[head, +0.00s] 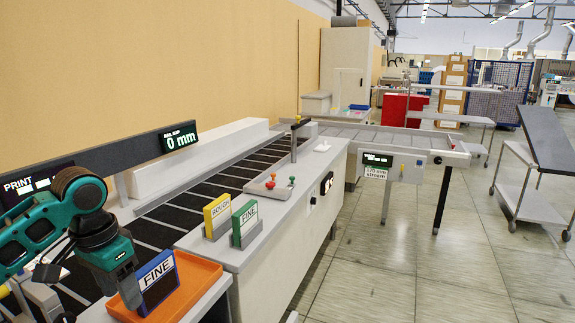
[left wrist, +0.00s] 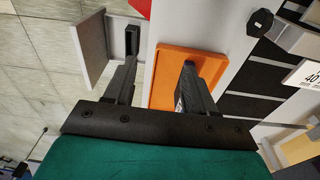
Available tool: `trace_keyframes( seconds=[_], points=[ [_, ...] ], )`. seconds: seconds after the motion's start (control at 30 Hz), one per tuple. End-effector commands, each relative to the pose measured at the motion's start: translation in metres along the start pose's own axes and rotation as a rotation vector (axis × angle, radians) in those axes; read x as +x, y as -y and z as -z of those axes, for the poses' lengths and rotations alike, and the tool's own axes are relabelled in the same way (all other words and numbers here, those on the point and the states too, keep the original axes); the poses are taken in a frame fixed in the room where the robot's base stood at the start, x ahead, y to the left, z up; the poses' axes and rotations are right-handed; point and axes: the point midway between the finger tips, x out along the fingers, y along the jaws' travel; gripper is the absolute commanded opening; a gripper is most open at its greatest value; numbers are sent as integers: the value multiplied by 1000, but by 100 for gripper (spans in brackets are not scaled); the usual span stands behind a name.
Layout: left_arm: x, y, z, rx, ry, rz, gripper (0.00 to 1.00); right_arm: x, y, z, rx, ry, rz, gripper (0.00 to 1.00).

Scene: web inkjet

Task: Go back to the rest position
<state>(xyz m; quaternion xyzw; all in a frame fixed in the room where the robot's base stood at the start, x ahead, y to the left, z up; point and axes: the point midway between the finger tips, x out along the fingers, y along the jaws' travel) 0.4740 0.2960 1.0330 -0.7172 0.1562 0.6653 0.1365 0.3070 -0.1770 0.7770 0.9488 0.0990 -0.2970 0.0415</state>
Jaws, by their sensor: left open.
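My left gripper (head: 128,287) is at the lower left of the head view, low over the orange tray (head: 203,277). Its jaws are open, and the left wrist view shows its two dark fingers (left wrist: 160,72) spread apart. A dark block with a white FINE label (head: 158,279) stands in the orange tray, right beside the gripper; I cannot tell whether they touch. The orange tray (left wrist: 208,62) also shows behind the fingers in the left wrist view. My right gripper is not in view.
A yellow ROUGH block (head: 217,216) and a green FINE block (head: 245,223) stand on the grey ledge beside the dark conveyor (head: 150,232). A display reading 0 mm (head: 180,138) hangs on a rail above. Open tiled floor (head: 375,275) lies at the right.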

Motion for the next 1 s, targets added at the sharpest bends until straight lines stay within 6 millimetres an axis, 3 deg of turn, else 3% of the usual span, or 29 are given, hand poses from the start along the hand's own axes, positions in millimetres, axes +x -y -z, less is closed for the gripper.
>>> trace_keyframes(
  seconds=[0.3,0.53,0.77,1.0],
  points=[
    [109,-64,28,34,-243,-76,55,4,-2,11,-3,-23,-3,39],
    [180,-118,24,-7,-483,-118,55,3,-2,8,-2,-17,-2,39],
    [225,-152,-13,-93,-691,-87,55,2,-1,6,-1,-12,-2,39],
    [246,-168,-77,-162,-835,36,55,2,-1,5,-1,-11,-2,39]
  ],
)
